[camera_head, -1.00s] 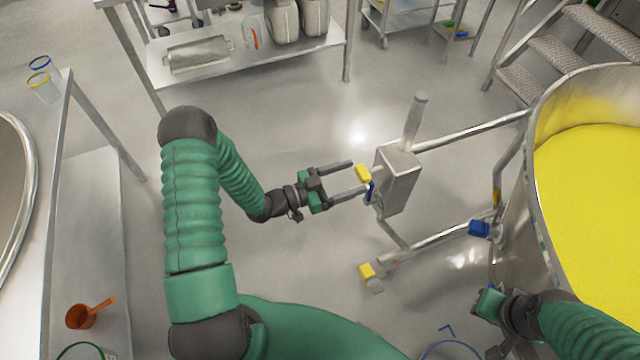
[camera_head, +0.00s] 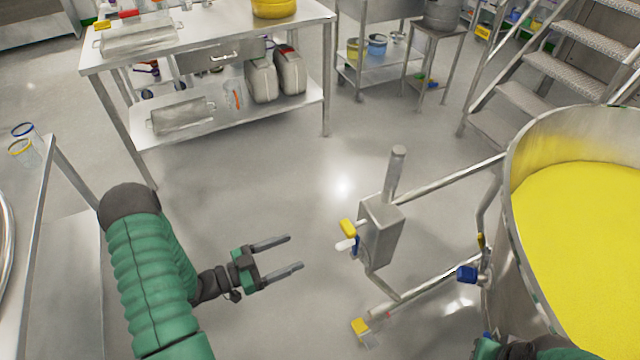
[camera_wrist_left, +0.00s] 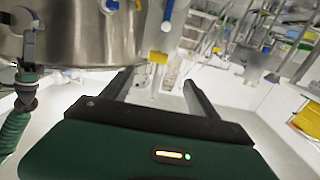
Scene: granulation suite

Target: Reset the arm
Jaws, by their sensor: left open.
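My left arm comes in from the left in the head view, with its green sleeve bent at a dark elbow. My left gripper (camera_head: 290,255) is open and empty, its two fingers apart and pointing right over bare floor. It is left of the steel box on the vat frame (camera_head: 381,232) and clear of it. In the left wrist view the two fingers (camera_wrist_left: 155,85) stand apart with nothing between them. My right arm shows only as a green and dark part (camera_head: 530,347) at the bottom right edge. Its fingertips are not clear enough to judge.
A steel vat of yellow powder (camera_head: 585,225) stands at the right, with yellow and blue (camera_head: 467,274) fittings on its frame. Metal stairs (camera_head: 570,65) are behind it. A steel table (camera_head: 200,62) stands at the back left, another bench (camera_head: 25,215) at the left. The middle floor is clear.

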